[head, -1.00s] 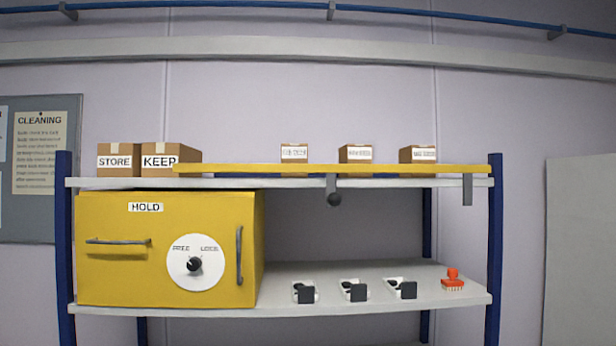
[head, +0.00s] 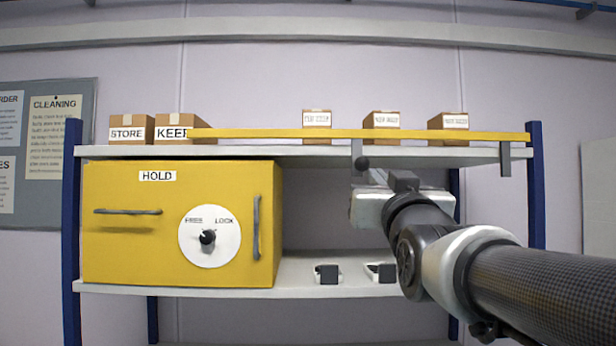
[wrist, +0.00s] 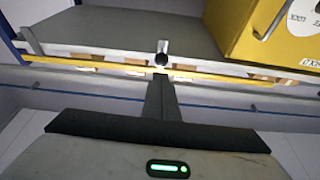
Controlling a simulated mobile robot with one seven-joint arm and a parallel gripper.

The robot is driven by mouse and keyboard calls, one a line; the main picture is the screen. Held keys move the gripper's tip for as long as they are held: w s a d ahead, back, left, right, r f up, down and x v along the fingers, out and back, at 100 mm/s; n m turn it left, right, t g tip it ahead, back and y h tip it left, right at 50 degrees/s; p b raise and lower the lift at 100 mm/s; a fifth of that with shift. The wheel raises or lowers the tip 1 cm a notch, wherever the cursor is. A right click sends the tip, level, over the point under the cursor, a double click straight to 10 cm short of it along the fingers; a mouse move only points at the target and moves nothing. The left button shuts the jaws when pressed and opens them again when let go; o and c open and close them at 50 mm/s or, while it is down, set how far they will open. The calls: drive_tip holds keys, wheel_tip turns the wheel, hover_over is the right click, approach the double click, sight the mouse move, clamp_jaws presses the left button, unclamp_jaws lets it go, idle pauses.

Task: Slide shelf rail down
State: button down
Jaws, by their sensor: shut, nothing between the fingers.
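The yellow shelf rail (head: 300,133) runs along the front of the upper shelf, in front of the cardboard boxes. A grey bracket (head: 357,150) hangs from it with a dark round knob (head: 362,162) at its lower end; a second bracket (head: 505,158) hangs at the right. My gripper (head: 368,178) is shut and empty, its tip close below the knob. In the upside-down wrist view, the fingers (wrist: 160,84) point at the knob (wrist: 160,59), with the rail (wrist: 100,64) behind. I cannot tell whether the fingers touch the knob.
Several boxes, including STORE (head: 131,130) and KEEP (head: 176,129), stand on the upper shelf (head: 300,152). The yellow HOLD cabinet (head: 130,245), with handles and a FREE/LOCK dial, fills the left below. Small black-and-white items (head: 328,274) sit on the lower shelf, partly hidden by my arm.

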wheel_tip(320, 180, up, 4)
drive_tip(key=shift+w+r+t, duration=0.1)
drive_tip(key=shift+r+t, duration=0.05)
drive_tip(key=shift+t, duration=1.05)
drive_tip(key=p+x, duration=0.3)
drive_tip(key=x, duration=0.7)
drive_tip(key=shift+w+f, duration=0.2)
drive_tip(key=shift+f, duration=0.85)
drive_tip(key=shift+w+f, duration=0.2)
drive_tip(key=shift+f, duration=0.85)
